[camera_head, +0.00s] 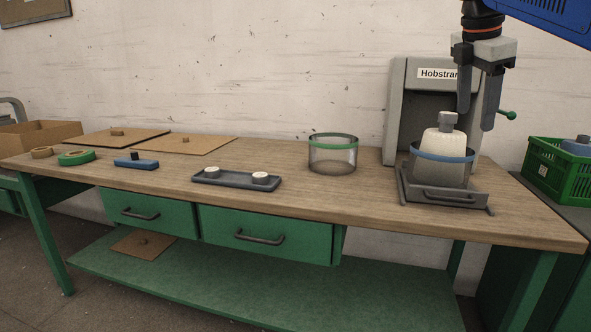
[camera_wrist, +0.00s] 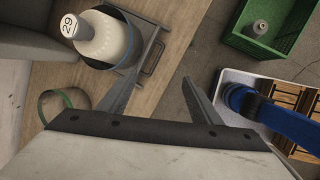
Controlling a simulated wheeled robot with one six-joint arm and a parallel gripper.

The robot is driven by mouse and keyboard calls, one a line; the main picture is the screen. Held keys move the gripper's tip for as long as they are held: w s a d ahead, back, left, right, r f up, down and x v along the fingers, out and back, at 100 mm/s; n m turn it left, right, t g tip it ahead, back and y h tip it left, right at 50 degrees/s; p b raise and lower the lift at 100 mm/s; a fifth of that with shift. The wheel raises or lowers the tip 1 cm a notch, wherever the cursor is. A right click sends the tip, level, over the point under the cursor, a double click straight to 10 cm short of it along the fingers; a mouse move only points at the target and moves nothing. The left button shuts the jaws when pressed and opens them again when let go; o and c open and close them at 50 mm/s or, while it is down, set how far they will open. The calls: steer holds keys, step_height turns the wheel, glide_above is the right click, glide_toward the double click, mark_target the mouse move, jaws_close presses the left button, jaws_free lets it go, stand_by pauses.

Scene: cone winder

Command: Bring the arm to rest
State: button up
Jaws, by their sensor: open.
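My gripper (camera_head: 476,106) hangs from above at the right of the head view, pointing down, its two dark fingers spread apart with nothing between them. It is above and slightly right of a cream cone with a grey cap (camera_head: 443,139), in front of the grey machine labelled "Hobstrar" (camera_head: 400,116). The cone stands upright in a clear container with a blue band (camera_head: 430,171) on the machine's grey tray (camera_head: 450,197). In the wrist view the open fingers (camera_wrist: 160,90) are apart from the cone (camera_wrist: 103,42), whose cap reads 29.
A clear green-banded container (camera_head: 333,157) stands left of the machine. A dark tray (camera_head: 222,180) holds two white pieces. Green and blue items sit farther left near flat brown boards (camera_head: 187,144). A green crate (camera_head: 560,178) is at the right. The bench front middle is clear.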

steer(key=s+a+f+m+y, duration=0.1)
steer(key=s+f+m, duration=0.5)
steer(key=f, duration=0.7)
steer(key=s+a+f+m+t+y, duration=0.1)
steer(key=s+a+f+m, duration=0.3)
steer(key=s+f, duration=0.5)
steer(key=s+a+f+m+y, duration=0.1)
steer(key=s+a+f+m, duration=0.2)
steer(key=f, duration=1.4)
steer(key=s+m, duration=0.4)
steer(key=m, duration=0.1)
steer(key=shift+s+a+f+t, duration=0.2)
steer(key=shift+s+t, duration=0.1)
steer(key=shift+t, duration=0.1)
